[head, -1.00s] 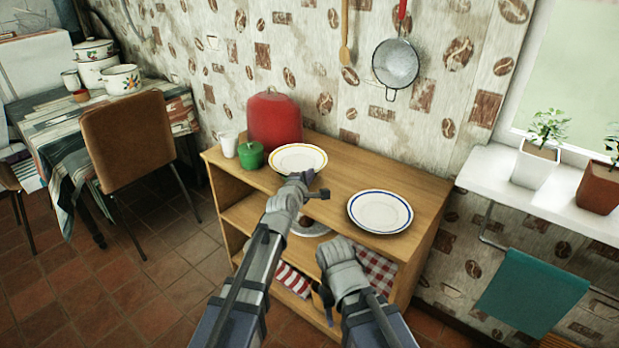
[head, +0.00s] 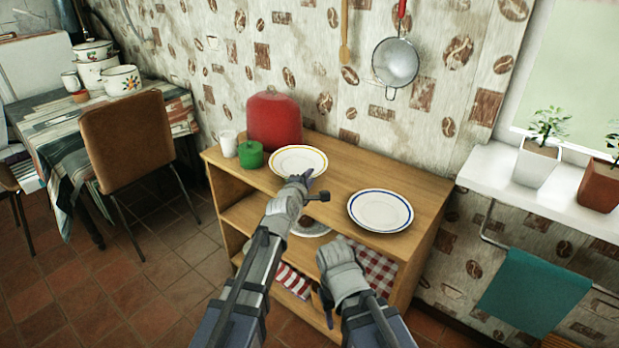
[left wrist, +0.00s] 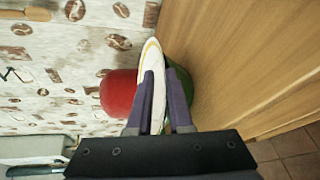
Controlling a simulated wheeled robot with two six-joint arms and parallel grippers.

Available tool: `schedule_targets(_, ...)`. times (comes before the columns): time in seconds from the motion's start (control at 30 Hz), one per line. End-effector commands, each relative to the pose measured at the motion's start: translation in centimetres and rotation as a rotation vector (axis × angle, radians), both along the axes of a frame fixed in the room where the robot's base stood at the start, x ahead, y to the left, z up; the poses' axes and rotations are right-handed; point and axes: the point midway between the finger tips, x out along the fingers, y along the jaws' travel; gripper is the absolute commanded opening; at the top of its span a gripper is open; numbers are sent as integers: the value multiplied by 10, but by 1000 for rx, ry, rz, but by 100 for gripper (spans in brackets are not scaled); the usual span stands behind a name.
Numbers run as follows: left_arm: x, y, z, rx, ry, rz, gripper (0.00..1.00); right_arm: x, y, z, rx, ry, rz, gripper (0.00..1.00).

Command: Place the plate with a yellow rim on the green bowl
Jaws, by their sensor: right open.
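In the left wrist view the plate (left wrist: 152,70) shows nearly edge-on between the two purple fingers of my left gripper (left wrist: 160,85). My left gripper (head: 300,180) is shut on its near rim. A green surface (left wrist: 183,88) shows right beneath the plate in the left wrist view and looks like the green bowl. My right gripper (head: 330,292) is low in front of the cabinet, open and apart from everything.
A blue-rimmed plate (head: 380,211) lies on the right of the cabinet top (head: 427,195). Bare wood lies between the plates.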

Motion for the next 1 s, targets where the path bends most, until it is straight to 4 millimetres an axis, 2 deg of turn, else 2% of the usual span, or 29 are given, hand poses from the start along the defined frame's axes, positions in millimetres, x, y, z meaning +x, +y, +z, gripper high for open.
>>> schedule_targets(0.27, 1, 1, 0, 3, 6, 0, 32, 0, 0, 2, 0, 0, 0, 50)
schedule_targets(0.47, 1, 1, 14, 3, 6, 0, 32, 0, 0, 15, 0, 0, 0, 50)
schedule_targets(1.0, -98, 27, 38, 1, 3, 1, 32, 0, 0, 39, 0, 0, 0, 50)
